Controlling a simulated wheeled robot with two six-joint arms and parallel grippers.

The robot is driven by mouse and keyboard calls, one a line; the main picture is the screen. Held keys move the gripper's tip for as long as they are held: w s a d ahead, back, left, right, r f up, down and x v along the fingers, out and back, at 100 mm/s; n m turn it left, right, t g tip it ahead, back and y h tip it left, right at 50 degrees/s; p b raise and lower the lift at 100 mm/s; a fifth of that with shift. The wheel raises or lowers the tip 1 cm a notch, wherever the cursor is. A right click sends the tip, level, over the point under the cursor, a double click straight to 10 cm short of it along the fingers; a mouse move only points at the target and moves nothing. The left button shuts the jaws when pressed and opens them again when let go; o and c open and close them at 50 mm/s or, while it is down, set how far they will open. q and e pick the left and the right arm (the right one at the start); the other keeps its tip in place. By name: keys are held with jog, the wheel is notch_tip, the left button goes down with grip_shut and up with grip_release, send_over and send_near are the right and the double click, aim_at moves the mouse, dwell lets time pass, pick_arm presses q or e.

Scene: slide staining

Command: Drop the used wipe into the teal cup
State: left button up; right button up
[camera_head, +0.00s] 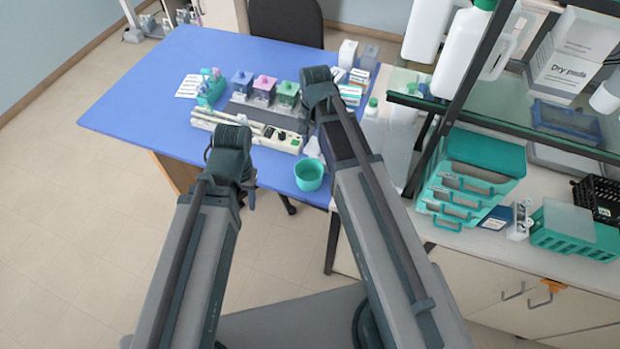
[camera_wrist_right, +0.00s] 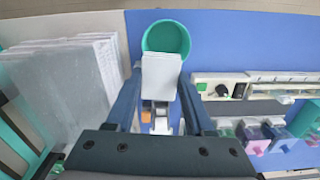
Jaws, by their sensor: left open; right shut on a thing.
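The teal cup (camera_head: 309,174) stands upright near the front edge of the blue table, and its opening shows in the right wrist view (camera_wrist_right: 166,36). My right gripper (camera_wrist_right: 160,84) is shut on the white wipe (camera_wrist_right: 161,72). In the wrist view the wipe overlaps the cup's near rim; its height above the cup is unclear. In the head view a white piece (camera_head: 312,147), probably the wipe, shows just behind the cup, below my right wrist. My left gripper (camera_head: 244,192) is open and empty, left of the cup at the table's front; its fingers are mostly hidden.
Jars with blue, pink and green lids (camera_head: 264,86) stand behind a white instrument strip (camera_head: 270,138). A teal rack (camera_head: 211,88) is further left. A dark-framed shelf (camera_head: 462,85) and teal drawers (camera_head: 470,180) stand right. The table's left part (camera_head: 140,105) is clear.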

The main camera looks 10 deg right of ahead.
notch_tip(320, 180, down, 4)
jog(key=b, duration=0.3)
jog(key=shift+f, duration=0.1)
jog(key=o, duration=1.4)
jog(key=shift+r, duration=0.2)
notch_tip(320, 180, up, 14)
jog(key=p, duration=1.3)
jog(key=shift+f, duration=0.2)
jog(key=shift+f, duration=0.1)
